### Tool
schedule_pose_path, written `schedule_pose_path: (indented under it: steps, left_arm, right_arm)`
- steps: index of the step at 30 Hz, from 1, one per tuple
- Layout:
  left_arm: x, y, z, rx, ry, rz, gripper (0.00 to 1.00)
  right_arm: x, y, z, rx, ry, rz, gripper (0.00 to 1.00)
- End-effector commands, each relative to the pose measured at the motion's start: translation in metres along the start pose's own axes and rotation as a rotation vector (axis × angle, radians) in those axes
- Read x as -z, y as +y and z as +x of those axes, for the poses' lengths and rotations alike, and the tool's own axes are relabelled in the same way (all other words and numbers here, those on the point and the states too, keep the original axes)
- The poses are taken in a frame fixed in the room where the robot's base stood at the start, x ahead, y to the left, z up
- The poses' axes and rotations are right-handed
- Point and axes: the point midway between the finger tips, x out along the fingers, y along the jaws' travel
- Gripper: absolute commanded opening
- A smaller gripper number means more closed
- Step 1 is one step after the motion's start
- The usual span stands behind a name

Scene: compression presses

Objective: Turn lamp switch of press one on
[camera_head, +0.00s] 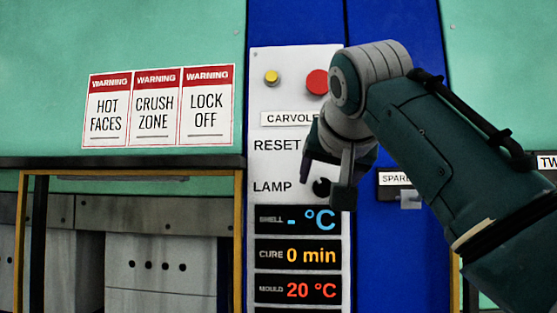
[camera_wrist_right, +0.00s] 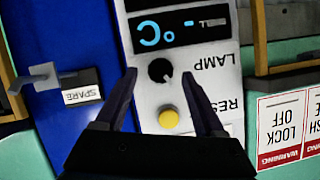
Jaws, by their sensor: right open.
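The lamp switch (camera_head: 321,187) is a black round knob beside the word LAMP on the white control panel (camera_head: 290,58). It is partly covered by my right gripper in the head view. In the right wrist view the lamp switch (camera_wrist_right: 160,70) is fully visible between and just beyond the fingertips. My right gripper (camera_head: 325,190) is open and empty in front of the panel; in the right wrist view its two dark fingers (camera_wrist_right: 159,82) stand on either side of the knob. Contact cannot be told. My left gripper is not in view.
The panel also has a yellow button (camera_head: 271,77), a red button (camera_head: 317,81) and displays (camera_head: 298,255) below the switch. The yellow reset button (camera_wrist_right: 168,118) shows between the fingers in the wrist view. A SPARE handle (camera_head: 411,198) sticks out at the right. Warning signs (camera_head: 158,106) hang left.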

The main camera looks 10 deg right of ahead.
Motion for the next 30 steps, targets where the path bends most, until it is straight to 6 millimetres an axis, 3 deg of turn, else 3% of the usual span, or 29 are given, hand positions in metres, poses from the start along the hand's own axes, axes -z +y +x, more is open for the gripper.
schedule_pose_path:
  steps: [4, 15, 30]
  left_arm:
    - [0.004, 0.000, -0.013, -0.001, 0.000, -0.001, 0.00]
    - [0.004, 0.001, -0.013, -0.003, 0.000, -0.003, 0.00]
    - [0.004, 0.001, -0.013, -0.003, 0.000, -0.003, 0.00]
  right_arm:
    - [0.002, 0.000, 0.012, -0.001, 0.000, -0.001, 0.71]
    - [-0.001, 0.000, 0.018, 0.001, 0.002, 0.000, 0.70]
    - [-0.001, 0.000, 0.018, 0.001, 0.001, 0.000, 0.14]
